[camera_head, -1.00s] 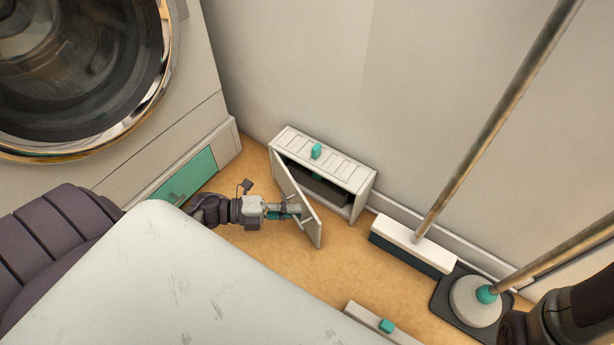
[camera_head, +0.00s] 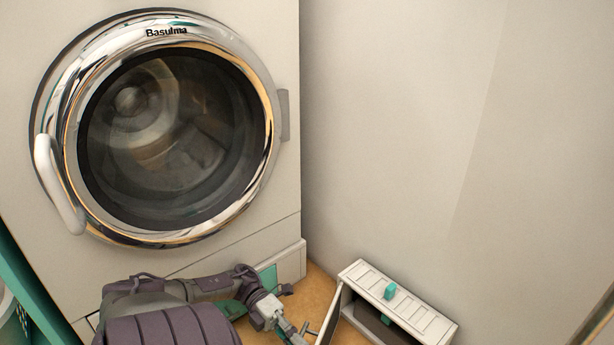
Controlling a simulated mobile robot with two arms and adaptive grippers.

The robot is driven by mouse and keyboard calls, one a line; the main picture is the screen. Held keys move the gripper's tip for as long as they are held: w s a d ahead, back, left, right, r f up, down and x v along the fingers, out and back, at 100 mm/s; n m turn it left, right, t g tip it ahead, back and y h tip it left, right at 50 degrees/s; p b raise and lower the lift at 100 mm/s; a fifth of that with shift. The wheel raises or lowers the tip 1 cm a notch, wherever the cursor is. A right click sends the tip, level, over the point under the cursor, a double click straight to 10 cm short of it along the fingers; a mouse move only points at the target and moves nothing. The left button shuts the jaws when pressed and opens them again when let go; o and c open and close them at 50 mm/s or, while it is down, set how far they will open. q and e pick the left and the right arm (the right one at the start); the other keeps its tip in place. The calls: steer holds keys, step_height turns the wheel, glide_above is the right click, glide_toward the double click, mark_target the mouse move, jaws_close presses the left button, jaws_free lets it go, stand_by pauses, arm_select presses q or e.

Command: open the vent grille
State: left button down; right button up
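The vent (camera_head: 428,322) is a low white box on the floor against the wall, with a slatted top and a small teal knob (camera_head: 390,290). Its hinged front grille (camera_head: 333,316) stands swung out at the box's left side, and part of the dark inside shows. The grille's lower part is cut off by the picture's bottom edge. My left gripper (camera_head: 292,334) is just left of the grille, beside a small handle (camera_head: 309,331) on its outer face. I cannot tell whether its fingers touch the handle or how far they are apart. My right gripper is out of view.
A washing machine (camera_head: 250,238) with a round chrome door (camera_head: 160,130) and white handle (camera_head: 60,185) stands at the left, behind my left arm. A bare wall (camera_head: 400,130) is behind the vent. A little wooden floor (camera_head: 318,288) shows between them.

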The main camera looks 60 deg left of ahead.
arm_select(q)
steer(key=shift+a, duration=0.1)
stand_by(0.3)
steer(key=c, duration=1.2)
jaws_free()
